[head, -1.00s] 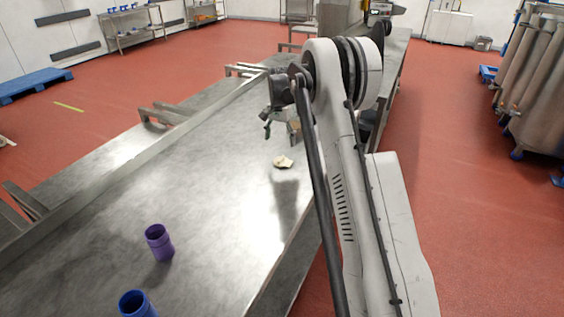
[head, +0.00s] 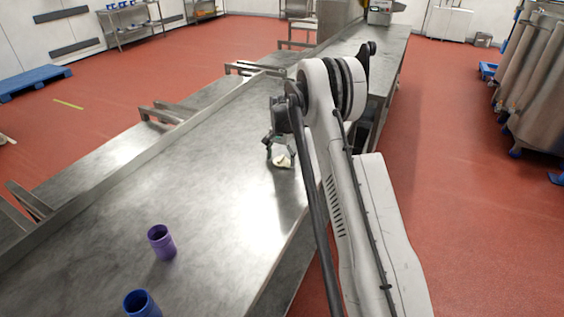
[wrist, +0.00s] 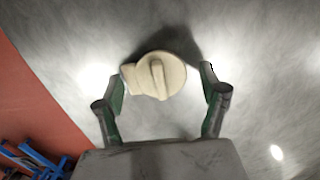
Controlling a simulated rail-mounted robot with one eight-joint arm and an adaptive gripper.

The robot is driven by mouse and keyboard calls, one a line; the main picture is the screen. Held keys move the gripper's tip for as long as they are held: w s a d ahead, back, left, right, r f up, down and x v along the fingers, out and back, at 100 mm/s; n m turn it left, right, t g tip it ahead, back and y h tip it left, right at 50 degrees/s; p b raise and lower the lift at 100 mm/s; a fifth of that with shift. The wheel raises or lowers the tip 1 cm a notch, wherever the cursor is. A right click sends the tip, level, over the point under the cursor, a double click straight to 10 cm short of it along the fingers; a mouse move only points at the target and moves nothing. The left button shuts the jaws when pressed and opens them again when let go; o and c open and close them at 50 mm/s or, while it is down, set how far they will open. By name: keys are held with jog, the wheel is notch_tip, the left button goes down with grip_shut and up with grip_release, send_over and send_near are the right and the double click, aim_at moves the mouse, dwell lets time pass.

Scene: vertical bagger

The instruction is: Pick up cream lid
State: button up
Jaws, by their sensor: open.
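The cream lid (head: 283,161) lies on the metal table (head: 200,185), near its right edge. In the wrist view the cream lid (wrist: 160,74) is round with a raised bar across its top and a small tab at its left. My gripper (head: 280,158) is low over the table at the lid. In the wrist view my gripper (wrist: 162,82) is open, with one green-padded finger on each side of the lid. The lid sits between and slightly beyond the fingertips. I cannot tell whether the left finger touches the tab.
A raised rail (head: 125,154) runs along the table's left side. The table between the cups and the lid is clear.

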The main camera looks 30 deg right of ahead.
jog(key=c, duration=0.8)
jog(key=shift+r, duration=0.1)
